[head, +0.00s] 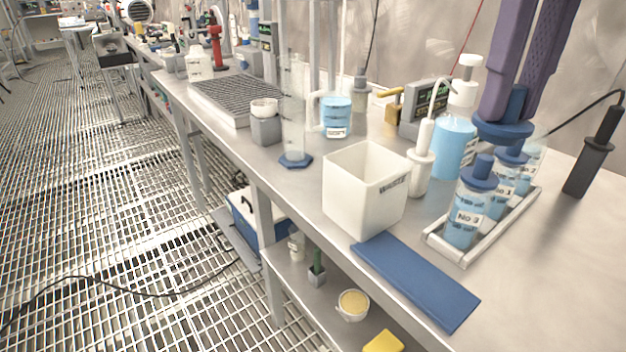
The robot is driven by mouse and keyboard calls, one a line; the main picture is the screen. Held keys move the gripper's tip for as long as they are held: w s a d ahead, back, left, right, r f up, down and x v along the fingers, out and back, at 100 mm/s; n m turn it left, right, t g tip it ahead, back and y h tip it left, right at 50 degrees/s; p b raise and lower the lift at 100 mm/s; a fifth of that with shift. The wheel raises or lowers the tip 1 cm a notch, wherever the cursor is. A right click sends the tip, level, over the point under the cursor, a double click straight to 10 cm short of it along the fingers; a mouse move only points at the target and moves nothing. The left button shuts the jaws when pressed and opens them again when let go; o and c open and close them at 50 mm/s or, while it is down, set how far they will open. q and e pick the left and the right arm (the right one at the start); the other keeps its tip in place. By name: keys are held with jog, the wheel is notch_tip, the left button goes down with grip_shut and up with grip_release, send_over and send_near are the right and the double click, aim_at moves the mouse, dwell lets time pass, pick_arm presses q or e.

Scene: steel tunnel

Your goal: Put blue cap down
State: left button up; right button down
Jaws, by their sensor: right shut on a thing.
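My right gripper (516,98) comes down from the top right with purple fingers. It is shut on a blue cap (502,130), which has a wide flange and a narrower knob. The cap is above the rack of bottles; whether it touches anything below is unclear. A bottle labelled No 3 (464,218) with a blue cap stands at the front of the white rack (463,258). Bottle No 1 (502,180) and another bottle (533,172) stand behind it, partly hidden. A flat blue mat (415,280) lies bare at the bench's front edge. My left gripper is out of view.
A white waste bin (362,190) stands left of the rack. A blue wash bottle (456,140), a white pipette-like tool (422,160) and a dark probe (592,155) are close by.

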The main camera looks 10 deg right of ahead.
jog(key=shift+s+a+f+b, duration=0.1)
jog(key=shift+a+f+b, duration=0.05)
jog(key=shift+f, duration=0.35)
jog(key=shift+s+a+f+b, duration=0.1)
jog(key=shift+a+f+b, duration=0.05)
jog(key=shift+f, duration=0.3)
jog(key=f+b, duration=0.1)
jog(key=f, duration=0.3)
jog(key=f+b, duration=0.1)
jog(key=f, duration=0.4)
jog(key=f+b, duration=0.1)
jog(key=f, duration=0.3)
jog(key=shift+w+d+f, duration=0.2)
jog(key=shift+d, duration=0.2)
jog(key=shift+a+f+b, duration=0.1)
jog(key=shift+f+b, duration=0.5)
jog(key=shift+f, duration=1.8)
jog(key=shift+f, duration=0.1)
jog(key=c, duration=0.8)
grip_release()
